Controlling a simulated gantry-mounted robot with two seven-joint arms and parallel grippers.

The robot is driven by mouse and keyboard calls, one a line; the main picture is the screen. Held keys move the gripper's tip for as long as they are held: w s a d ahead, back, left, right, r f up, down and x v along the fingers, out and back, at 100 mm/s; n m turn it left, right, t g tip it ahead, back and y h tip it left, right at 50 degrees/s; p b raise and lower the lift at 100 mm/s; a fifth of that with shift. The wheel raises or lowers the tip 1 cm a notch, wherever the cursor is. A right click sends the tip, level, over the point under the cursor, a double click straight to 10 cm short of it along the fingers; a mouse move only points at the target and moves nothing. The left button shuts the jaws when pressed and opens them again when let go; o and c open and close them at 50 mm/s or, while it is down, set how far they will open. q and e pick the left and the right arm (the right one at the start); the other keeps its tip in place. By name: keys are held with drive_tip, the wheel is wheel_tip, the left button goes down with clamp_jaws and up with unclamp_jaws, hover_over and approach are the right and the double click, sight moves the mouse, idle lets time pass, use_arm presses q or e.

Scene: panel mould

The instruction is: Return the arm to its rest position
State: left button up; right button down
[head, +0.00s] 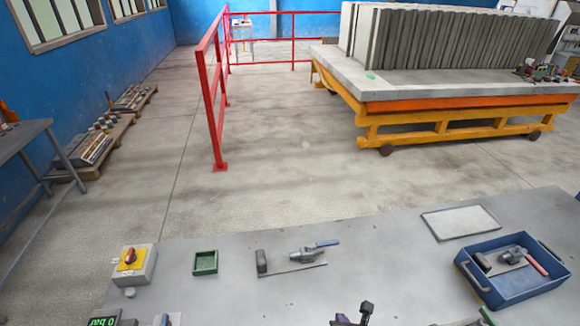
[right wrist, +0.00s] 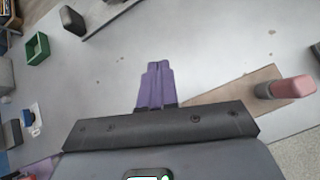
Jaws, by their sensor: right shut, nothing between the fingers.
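In the right wrist view my right gripper (right wrist: 155,70) shows its purple fingers closed together with nothing between them. Grey bench top lies beyond the fingertips, and they touch no object that I can see. I do not make out my left gripper in either view.
The grey bench (head: 390,260) holds a yellow switch box (head: 133,262), a green tray (head: 205,262), a toggle clamp (head: 308,257), a flat plate (head: 460,222) and a blue crate (head: 515,290). A pink-handled item (right wrist: 287,88) lies right of the fingers. The bench's middle is clear.

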drive_tip(key=s+a+r+m+g+y, duration=0.1)
drive_tip(key=s+a+r+m, duration=0.2)
drive_tip(key=s+a+m, duration=0.35)
drive_tip(key=s+a+r+m+g+y, duration=0.1)
drive_tip(key=s+a+r+m+y, duration=0.15)
drive_tip(key=s+a+m, duration=0.4)
drive_tip(key=s+d+f+m+g+h, duration=0.2)
drive_tip(key=s+d+m, duration=0.3)
drive_tip(key=d+m, duration=0.5)
drive_tip(key=s+d+f+m+g+h, duration=0.2)
drive_tip(key=s+d+m, duration=0.4)
drive_tip(key=d+m, duration=0.4)
use_arm(q)
wheel_tip(320, 180, up, 23)
drive_tip(key=p, duration=2.3)
drive_tip(key=shift+a, duration=0.25)
use_arm(e)
wheel_tip(320, 180, up, 23)
drive_tip(key=shift+d+n, duration=0.4)
drive_tip(key=shift+d, duration=0.05)
